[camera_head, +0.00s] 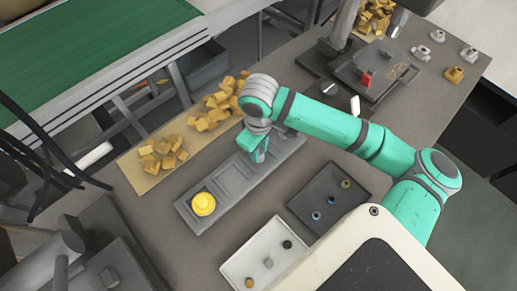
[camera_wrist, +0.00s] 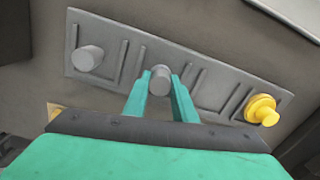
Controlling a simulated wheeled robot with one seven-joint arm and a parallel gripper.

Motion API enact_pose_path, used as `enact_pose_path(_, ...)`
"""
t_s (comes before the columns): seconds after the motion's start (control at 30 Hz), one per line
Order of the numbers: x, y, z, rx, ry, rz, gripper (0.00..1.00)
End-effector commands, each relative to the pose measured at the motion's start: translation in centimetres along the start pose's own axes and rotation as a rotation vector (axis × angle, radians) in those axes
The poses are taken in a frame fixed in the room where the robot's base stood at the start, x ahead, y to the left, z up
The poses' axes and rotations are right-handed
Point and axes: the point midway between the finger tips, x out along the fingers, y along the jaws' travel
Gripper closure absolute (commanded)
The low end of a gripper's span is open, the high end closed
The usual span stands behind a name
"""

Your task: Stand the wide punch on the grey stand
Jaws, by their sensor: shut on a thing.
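The long grey stand (camera_head: 231,183) lies on the table, with low ribs dividing it into bays; it also shows in the wrist view (camera_wrist: 215,85). My gripper (camera_head: 260,155) is over its far half. In the wrist view, my gripper (camera_wrist: 160,92) is shut on a grey cylinder (camera_wrist: 160,77), likely the wide punch, over the stand's middle. I cannot tell whether its base touches the stand. Another grey cylinder (camera_wrist: 89,57) stands in the left end bay in that view. A yellow stepped piece (camera_head: 203,204) stands at the stand's near end, also in the wrist view (camera_wrist: 261,109).
A dark tray (camera_head: 314,219) with small ringed pieces and a white tray (camera_head: 236,267) with several pieces lie right of the stand. Wooden blocks (camera_head: 165,150) lie on a board behind it. A dark fixture with a red part (camera_head: 366,79) stands at the back right.

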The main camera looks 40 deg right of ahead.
Motion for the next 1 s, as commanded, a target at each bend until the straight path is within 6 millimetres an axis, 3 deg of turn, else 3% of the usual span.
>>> enact_pose_path(0.33,0.3,0.0,0.0,0.001,0.001,-0.001,1.00)
enact_pose_path(0.37,0.3,0.0,0.0,0.000,0.001,0.000,0.69)
enact_pose_path(0.4,0.3,0.0,0.0,0.000,0.000,0.000,0.59)
enact_pose_path(0.43,0.3,0.0,0.0,0.000,0.000,0.000,0.57)
enact_pose_path(0.77,0.0,0.0,0.0,0.000,0.000,0.001,0.57)
enact_pose_path(1.0,-3.0,0.0,-0.1,-0.001,0.003,0.002,0.57)
